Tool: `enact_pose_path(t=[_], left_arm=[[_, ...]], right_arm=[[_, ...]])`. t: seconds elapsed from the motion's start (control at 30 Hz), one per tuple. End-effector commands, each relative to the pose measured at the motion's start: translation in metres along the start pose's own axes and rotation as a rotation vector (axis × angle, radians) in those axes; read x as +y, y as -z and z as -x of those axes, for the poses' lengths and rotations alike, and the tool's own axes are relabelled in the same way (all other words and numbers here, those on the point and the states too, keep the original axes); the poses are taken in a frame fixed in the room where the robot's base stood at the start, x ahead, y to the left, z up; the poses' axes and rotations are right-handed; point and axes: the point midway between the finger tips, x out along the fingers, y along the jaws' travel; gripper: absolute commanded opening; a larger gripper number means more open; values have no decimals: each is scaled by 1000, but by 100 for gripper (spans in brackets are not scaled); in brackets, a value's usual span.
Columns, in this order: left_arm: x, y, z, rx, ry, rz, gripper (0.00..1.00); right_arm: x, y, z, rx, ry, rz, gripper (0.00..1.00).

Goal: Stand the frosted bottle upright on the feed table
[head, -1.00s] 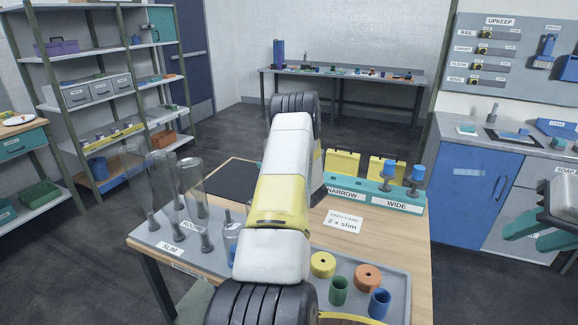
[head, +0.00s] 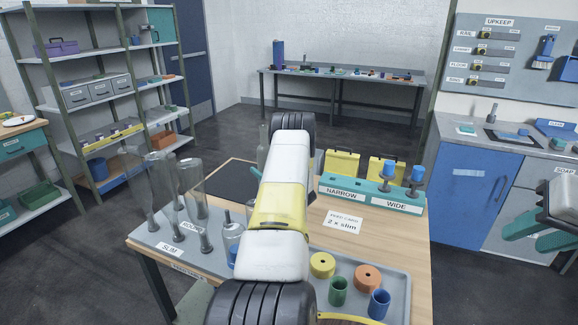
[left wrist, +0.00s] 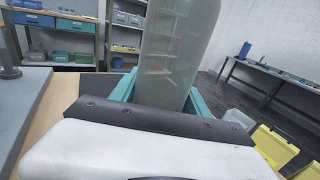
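The frosted bottle (left wrist: 168,50) is grey-green and translucent, and looks upright in the left wrist view. My left gripper (left wrist: 163,98) has its teal fingers against both sides of the bottle's lower part. I cannot tell whether the base touches anything. The wooden table (head: 385,238) carries a card reading "2 x slim". My right gripper (head: 535,232) is at the right edge, away from the table; its opening is unclear.
Clear bottles (head: 190,176) stand on spindles on a grey board at the table's left. A black mat (head: 226,178) lies behind them. A teal narrow/wide rack (head: 370,193) stands at the back right. A grey tray (head: 397,285) holds rings and cups. Bare wood shows around the card.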

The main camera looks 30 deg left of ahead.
Motion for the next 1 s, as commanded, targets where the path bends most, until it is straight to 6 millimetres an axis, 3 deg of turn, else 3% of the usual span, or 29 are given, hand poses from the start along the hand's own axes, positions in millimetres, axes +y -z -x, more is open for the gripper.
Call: enact_pose_path(t=[0.03,0.1,0.47,0.57,1.0], left_arm=[[0,0,0,1,0,0,65],[0,0,0,1,0,0,75],[0,-1,2,1,0,0,75],[-1,-1,14,3,1,0,75],[0,-1,101,2,3,-1,75]], right_arm=[[0,0,0,0,0,0,36],[0,0,0,0,0,0,36],[0,0,0,0,0,0,36],[0,0,0,0,0,0,36],[0,0,0,0,0,0,36]])
